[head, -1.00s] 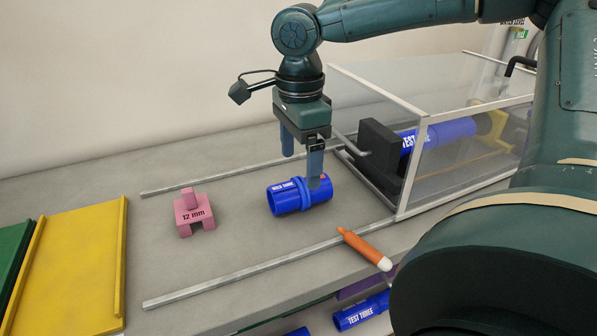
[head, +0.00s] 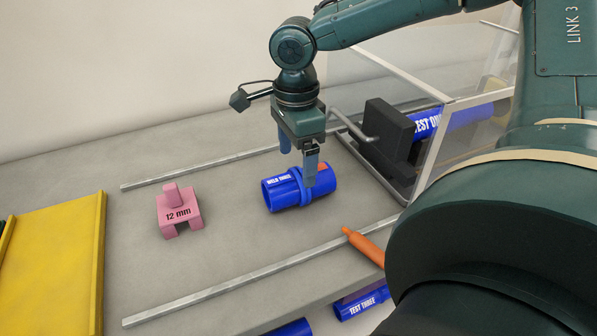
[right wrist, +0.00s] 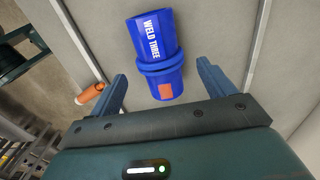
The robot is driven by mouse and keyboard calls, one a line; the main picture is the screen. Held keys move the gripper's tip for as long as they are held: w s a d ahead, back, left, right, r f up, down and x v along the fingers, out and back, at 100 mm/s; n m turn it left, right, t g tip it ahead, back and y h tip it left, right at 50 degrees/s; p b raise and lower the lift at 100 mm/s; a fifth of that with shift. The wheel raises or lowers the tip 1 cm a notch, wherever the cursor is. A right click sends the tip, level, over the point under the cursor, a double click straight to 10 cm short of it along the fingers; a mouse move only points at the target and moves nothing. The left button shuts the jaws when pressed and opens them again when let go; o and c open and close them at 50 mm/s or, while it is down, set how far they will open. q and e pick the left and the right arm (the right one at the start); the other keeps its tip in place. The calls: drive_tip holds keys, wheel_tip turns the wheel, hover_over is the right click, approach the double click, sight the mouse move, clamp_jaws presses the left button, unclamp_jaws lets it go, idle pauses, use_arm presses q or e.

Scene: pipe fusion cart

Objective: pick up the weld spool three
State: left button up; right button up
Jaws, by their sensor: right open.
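The weld spool three (head: 287,192) is a blue pipe piece with a raised middle collar, white "WELD THREE" lettering and an orange patch. It lies on its side on the grey bench between two metal rails. My right gripper (head: 298,168) points down at its right part, with one finger in front of the spool and one behind. In the right wrist view the spool (right wrist: 158,50) runs up from between the two open fingertips (right wrist: 160,82), with no finger visibly touching it. My left gripper is not in view.
A pink "12 mm" block (head: 179,213) stands left of the spool. A clear-walled case (head: 440,140) with a black block (head: 387,130) and a blue test pipe is to the right. An orange marker-like tool (head: 364,246) lies by the front rail (head: 250,275). A yellow tray (head: 60,265) is at left.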

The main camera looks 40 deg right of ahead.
sight(296, 171)
drive_tip(key=shift+f, duration=2.8)
drive_tip(key=c, duration=1.1)
drive_tip(key=shift+r, duration=0.15)
drive_tip(key=shift+c, duration=0.2)
